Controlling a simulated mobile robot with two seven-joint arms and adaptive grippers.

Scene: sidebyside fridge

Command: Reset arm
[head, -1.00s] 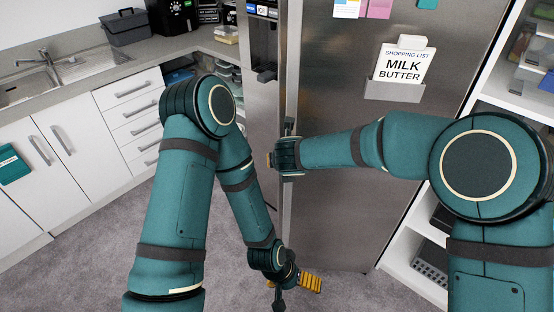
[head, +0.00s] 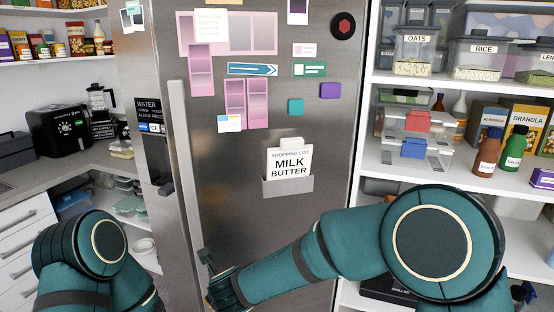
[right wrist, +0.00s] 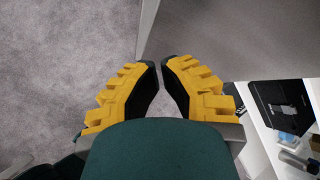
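My right arm (head: 375,250) reaches left across the lower front of the steel fridge (head: 335,100). Its wrist end is low by the door handle, but its fingers are hard to make out in the head view. In the right wrist view my right gripper (right wrist: 161,70) shows two yellow fingers with dark pads. The tips have a narrow gap, with nothing held between them. My left arm's elbow (head: 100,250) is at the lower left. My left gripper is outside both current views.
A long vertical handle (head: 182,150) runs down the fridge front. An open shelf unit (head: 450,180) with bins and bottles stands close on the right. A counter (head: 95,160) with a coffee machine is at left. Grey carpet (right wrist: 60,60) is clear beside the right gripper.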

